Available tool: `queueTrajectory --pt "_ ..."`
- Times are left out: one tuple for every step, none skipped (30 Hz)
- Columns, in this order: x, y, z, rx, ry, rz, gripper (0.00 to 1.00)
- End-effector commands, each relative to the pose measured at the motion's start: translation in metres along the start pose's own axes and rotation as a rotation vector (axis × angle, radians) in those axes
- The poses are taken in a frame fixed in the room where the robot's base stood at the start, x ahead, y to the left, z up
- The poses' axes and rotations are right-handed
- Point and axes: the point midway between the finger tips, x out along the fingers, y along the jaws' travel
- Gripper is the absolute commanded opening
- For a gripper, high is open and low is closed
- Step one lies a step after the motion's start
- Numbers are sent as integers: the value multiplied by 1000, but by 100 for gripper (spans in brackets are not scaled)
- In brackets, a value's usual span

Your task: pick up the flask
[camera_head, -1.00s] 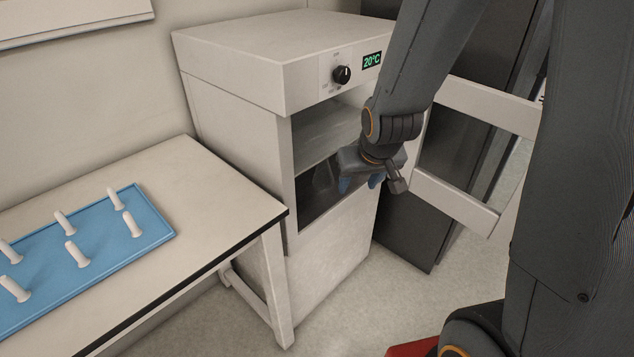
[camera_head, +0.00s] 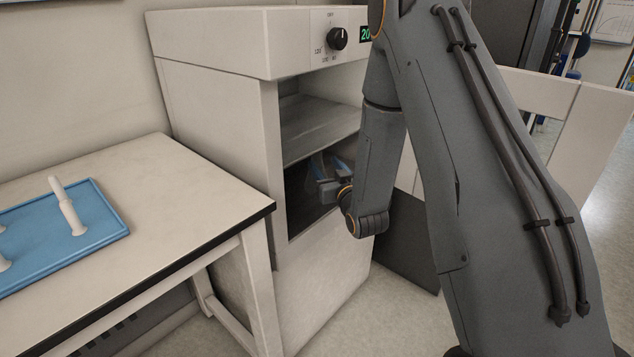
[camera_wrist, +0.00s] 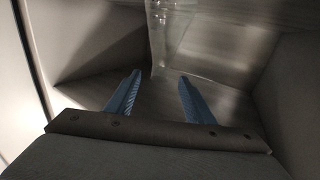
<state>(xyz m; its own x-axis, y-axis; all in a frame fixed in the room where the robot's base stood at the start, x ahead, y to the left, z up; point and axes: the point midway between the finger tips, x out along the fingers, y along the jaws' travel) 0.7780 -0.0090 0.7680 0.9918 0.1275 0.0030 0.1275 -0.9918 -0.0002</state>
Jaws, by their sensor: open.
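The flask (camera_wrist: 172,30) looks like a clear glass vessel at the top middle of the wrist view, inside the oven chamber. It is blurred and its upper part is cut off by the frame edge. I cannot make it out in the head view. My gripper (camera_wrist: 160,76) has two blue fingers spread apart with nothing between them. The flask is ahead of the fingertips, apart from them. In the head view my gripper (camera_head: 316,166) is inside the lower part of the open white oven (camera_head: 215,120), below its shelf.
The oven's shelf (camera_head: 318,128) is just above my gripper, and its side walls are close. The open oven door (camera_head: 535,93) stands to the right behind my arm. A table (camera_head: 190,185) with a blue peg rack (camera_head: 100,240) stands at the left.

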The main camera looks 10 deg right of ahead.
Motion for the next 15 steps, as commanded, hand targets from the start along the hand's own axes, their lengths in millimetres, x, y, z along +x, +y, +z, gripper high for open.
queueTrajectory --pt "6 0 -1 0 0 -1 48" --pt "9 0 -1 0 0 -1 48" --pt "12 0 -2 0 0 0 48" --pt "15 0 -2 0 0 0 48" --pt "18 -1 -2 0 0 0 48" --pt "23 -1 -3 0 0 0 48" --pt "27 -1 -4 0 0 0 48" --pt "32 -1 -5 0 1 0 48" --pt "38 -1 -6 0 0 1 48" --pt "42 -1 -6 0 0 1 48" --pt "46 -1 -6 0 0 1 48" --pt "51 -1 -5 0 -2 1 48" --pt "54 -1 -5 0 -2 1 48" --pt "57 -1 -5 -1 -2 1 48" --pt "60 -1 -5 -1 -2 1 48"
